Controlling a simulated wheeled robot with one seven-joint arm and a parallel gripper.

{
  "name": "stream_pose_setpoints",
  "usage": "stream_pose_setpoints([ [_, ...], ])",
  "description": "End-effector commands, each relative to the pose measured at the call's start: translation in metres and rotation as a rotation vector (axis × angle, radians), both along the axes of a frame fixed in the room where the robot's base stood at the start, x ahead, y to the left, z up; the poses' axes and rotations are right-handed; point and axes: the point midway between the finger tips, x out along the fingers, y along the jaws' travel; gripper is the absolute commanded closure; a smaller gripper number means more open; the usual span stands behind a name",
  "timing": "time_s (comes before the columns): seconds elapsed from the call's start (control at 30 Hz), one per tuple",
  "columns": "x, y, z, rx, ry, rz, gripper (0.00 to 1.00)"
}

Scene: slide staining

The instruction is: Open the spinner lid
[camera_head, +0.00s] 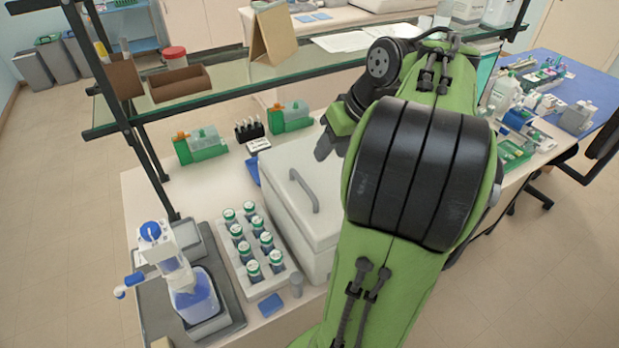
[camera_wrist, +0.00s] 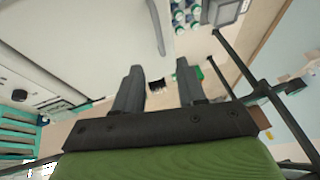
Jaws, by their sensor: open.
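The spinner (camera_head: 300,235) is a white box on the bench with a closed lid (camera_head: 325,185) that carries a grey handle (camera_head: 305,190). In the wrist view the white lid (camera_wrist: 90,40) fills the upper left, and the curved handle (camera_wrist: 157,27) shows near the top middle. My gripper (camera_wrist: 158,80) is open with nothing between its two dark fingers. The handle lies beyond the fingertips, apart from them.
A white rack (camera_head: 245,290) of several capped bottles stands just left of the spinner. A dispenser bottle (camera_head: 195,295) sits on a grey tray farther left. A glass shelf (camera_head: 235,90) runs above the bench behind it. Green boxes (camera_head: 200,147) stand at the back.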

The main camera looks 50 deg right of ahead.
Motion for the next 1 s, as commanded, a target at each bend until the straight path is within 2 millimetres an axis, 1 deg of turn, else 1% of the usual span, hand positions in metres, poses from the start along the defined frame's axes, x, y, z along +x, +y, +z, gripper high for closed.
stream_pose_setpoints([
  [0.03, 0.005, 0.002, -0.02, 0.003, 0.002, 0.003, 0.6],
  [0.1, 0.013, 0.003, -0.038, 0.004, 0.001, 0.003, 0.6],
  [0.3, 0.034, 0.006, -0.083, 0.005, 0.002, 0.002, 0.6],
  [0.4, 0.044, 0.008, -0.102, 0.003, 0.002, 0.002, 0.6],
  [0.5, 0.051, 0.009, -0.118, 0.003, 0.002, 0.002, 0.6],
  [0.67, 0.057, 0.009, -0.128, 0.0, 0.0, -0.001, 0.6],
  [0.9, 0.058, 0.009, -0.128, 0.0, 0.0, -0.001, 0.6],
  [1.0, 0.058, 0.009, -0.128, 0.0, 0.0, -0.001, 0.75],
])
